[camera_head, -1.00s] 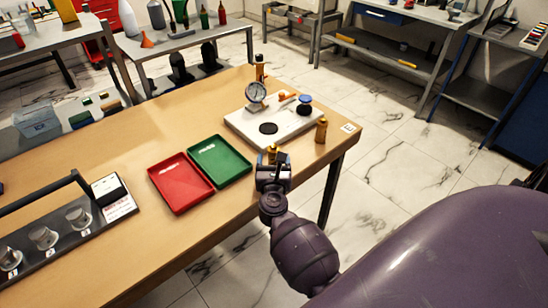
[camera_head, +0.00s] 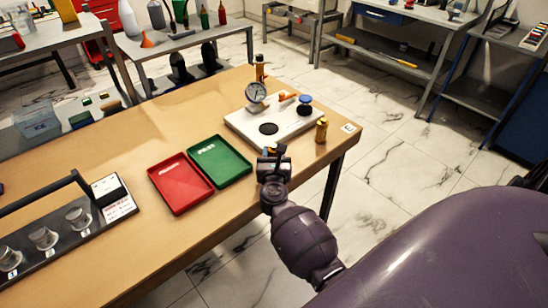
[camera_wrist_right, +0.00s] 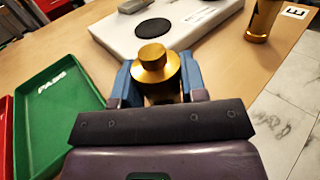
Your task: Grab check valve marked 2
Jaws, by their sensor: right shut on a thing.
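A brass check valve (camera_wrist_right: 155,68) with a stepped round top stands between the blue fingers of my right gripper (camera_wrist_right: 158,82) in the right wrist view. The gripper is shut on it. In the head view my right gripper (camera_head: 272,155) is at the table's front edge, beside the green tray, and mostly covers the valve. A second brass valve (camera_head: 321,130) stands upright to the right, near the table corner; it also shows in the right wrist view (camera_wrist_right: 263,18). No number is readable on either valve. My left gripper is not in view.
A white gauge rig (camera_head: 285,125) with a dial gauge (camera_head: 256,92) and a blue knob (camera_head: 304,105) stands just behind. A green tray (camera_head: 244,170) and a red tray (camera_head: 180,205) lie left. A dark rack (camera_head: 100,222) holds several grey pieces at far left.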

